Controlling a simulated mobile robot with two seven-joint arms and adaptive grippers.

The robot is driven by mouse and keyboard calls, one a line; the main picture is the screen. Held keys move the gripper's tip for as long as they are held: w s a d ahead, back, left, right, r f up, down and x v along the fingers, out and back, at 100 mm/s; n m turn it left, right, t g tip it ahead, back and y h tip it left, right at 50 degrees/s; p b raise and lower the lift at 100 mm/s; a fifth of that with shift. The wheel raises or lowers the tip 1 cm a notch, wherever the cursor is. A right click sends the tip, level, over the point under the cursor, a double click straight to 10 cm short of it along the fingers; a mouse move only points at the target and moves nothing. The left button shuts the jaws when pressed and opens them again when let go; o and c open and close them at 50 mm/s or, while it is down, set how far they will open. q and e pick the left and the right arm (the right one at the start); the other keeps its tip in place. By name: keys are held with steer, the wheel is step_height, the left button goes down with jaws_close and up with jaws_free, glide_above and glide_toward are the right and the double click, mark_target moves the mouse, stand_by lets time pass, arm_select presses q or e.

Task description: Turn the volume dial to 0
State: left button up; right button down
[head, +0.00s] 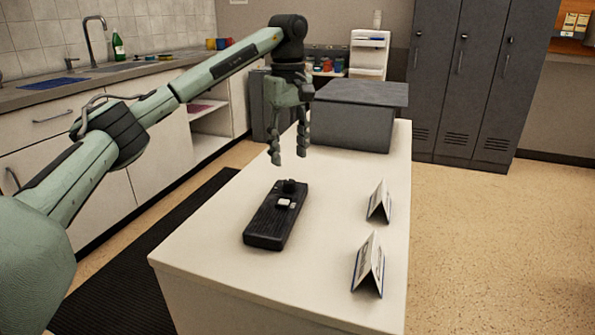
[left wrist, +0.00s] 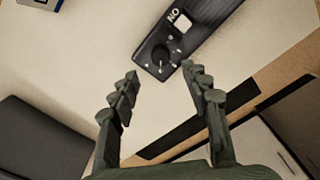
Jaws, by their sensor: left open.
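A black control box (head: 268,224) lies flat on the white table. On its far end is a round black volume dial (head: 289,186), with a white square switch (head: 284,203) beside it. In the left wrist view the dial (left wrist: 160,53) has marks around it, and the switch (left wrist: 181,23) sits beside the word "ON". My left gripper (head: 289,158) points down above and just beyond the dial. Its fingers are open and empty, apart from the dial. In the left wrist view the dial is beyond the gap between the fingertips (left wrist: 161,75). My right gripper is not in view.
Two folded cards (head: 379,203) (head: 368,265) stand on the table's right side. A grey box with a dark lid (head: 352,117) stands at the far end, close behind my left gripper. The white tabletop (head: 215,255) is clear around the control box.

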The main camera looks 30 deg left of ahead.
mark_target(289, 181)
arm_select(q)
step_height(289, 181, down, 7)
steer(key=shift+s+r, duration=0.15)
steer(key=shift+r, duration=0.05)
jaws_close()
stand_by(0.4)
